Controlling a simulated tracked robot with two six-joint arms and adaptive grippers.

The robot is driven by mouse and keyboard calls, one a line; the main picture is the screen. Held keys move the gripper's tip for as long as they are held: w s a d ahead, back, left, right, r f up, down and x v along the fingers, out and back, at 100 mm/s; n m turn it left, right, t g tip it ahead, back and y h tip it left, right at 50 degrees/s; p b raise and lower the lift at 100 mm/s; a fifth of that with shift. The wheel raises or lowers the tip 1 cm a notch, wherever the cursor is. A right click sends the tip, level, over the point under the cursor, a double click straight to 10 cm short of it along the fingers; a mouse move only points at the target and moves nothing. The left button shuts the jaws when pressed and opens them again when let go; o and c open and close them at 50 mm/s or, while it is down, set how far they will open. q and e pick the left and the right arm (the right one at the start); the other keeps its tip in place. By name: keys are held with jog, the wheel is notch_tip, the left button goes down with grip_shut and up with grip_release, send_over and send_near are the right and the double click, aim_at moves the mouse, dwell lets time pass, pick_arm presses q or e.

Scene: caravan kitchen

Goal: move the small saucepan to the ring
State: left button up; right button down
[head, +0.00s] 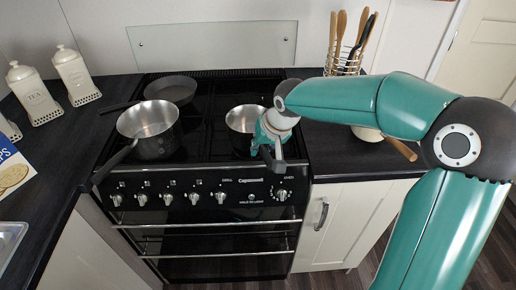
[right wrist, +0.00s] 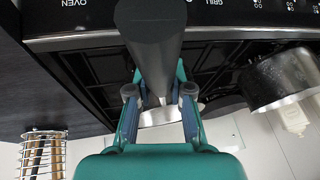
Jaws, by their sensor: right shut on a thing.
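The small saucepan (head: 241,118), steel inside with a dark handle, is at the right side of the black hob. My right gripper (head: 274,142) is at its front right edge and is shut on its handle. In the right wrist view the dark handle (right wrist: 155,45) runs between the fingers of the right gripper (right wrist: 159,100); most of the pan is hidden there. I cannot tell whether the pan touches the hob. The rings on the hob are hard to make out. My left gripper is out of view.
A larger saucepan (head: 148,128) stands front left on the hob, its handle over the front edge. A dark frying pan (head: 171,89) is behind it. White canisters (head: 75,75) stand left. A utensil rack (head: 345,66) stands right. The back middle of the hob looks clear.

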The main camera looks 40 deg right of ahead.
jog(key=c, duration=1.1)
grip_release()
jog(key=shift+o, duration=0.2)
jog(key=shift+r, duration=0.1)
jog(key=shift+r+p, duration=0.5)
jog(key=shift+p, duration=0.1)
jog(key=v, duration=1.1)
jog(key=shift+s+r, duration=0.2)
jog(key=shift+s, duration=0.05)
